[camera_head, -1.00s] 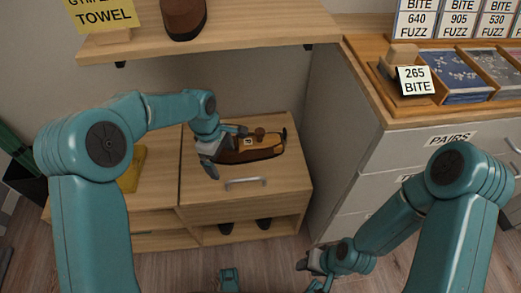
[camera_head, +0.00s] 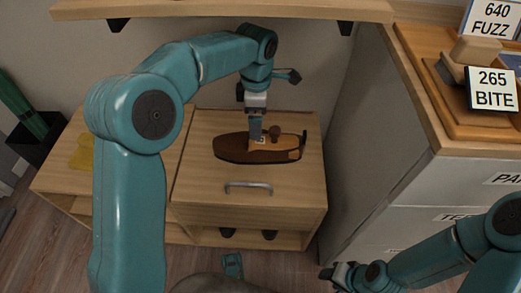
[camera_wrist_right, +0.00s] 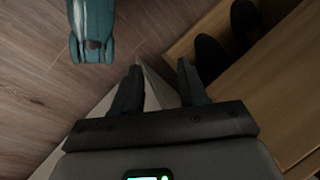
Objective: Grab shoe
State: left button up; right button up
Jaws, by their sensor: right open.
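A brown shoe-like item (camera_head: 232,147) with a tan insert and a round knob lies on top of the low wooden cabinet. My left gripper (camera_head: 257,138) points down at its middle, with its tip over the tan part. Its fingers overlap in the head view, so whether they touch or grip is unclear. Two dark shoes (camera_head: 228,232) stand in the cabinet's lower compartment; they also show at the top right of the right wrist view (camera_wrist_right: 210,57). My right gripper (camera_wrist_right: 158,82) is open and empty, low beside the cabinet; it shows at the bottom of the head view (camera_head: 328,276).
The low cabinet (camera_head: 200,195) has a drawer handle (camera_head: 248,187). A wall shelf (camera_head: 220,10) hangs above it. A taller drawer unit (camera_head: 440,185) stands at the right, with a tray (camera_head: 440,95) and labels on top. Wooden floor (camera_head: 60,245) is free in front.

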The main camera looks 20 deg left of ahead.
pick_arm(q)
jog(key=b, duration=0.2)
send_over(258, 143)
jog(key=f, duration=0.5)
jog(key=shift+w+a, duration=0.35)
jog(key=shift+w, duration=0.05)
notch_tip(258, 143, down, 5)
jog(key=shift+r+b, duration=0.1)
jog(key=shift+b, duration=0.75)
pick_arm(e)
jog(key=shift+t, duration=0.3)
jog(key=f, duration=0.2)
jog(key=w+f, duration=0.1)
jog(key=f, duration=0.1)
jog(key=shift+w+d, duration=0.15)
jog(key=shift+d, duration=0.05)
pick_arm(q)
jog(key=c, duration=1.4)
jog(key=shift+w+r, duration=0.1)
jog(key=shift+r, duration=0.1)
jog(key=shift+c, duration=0.5)
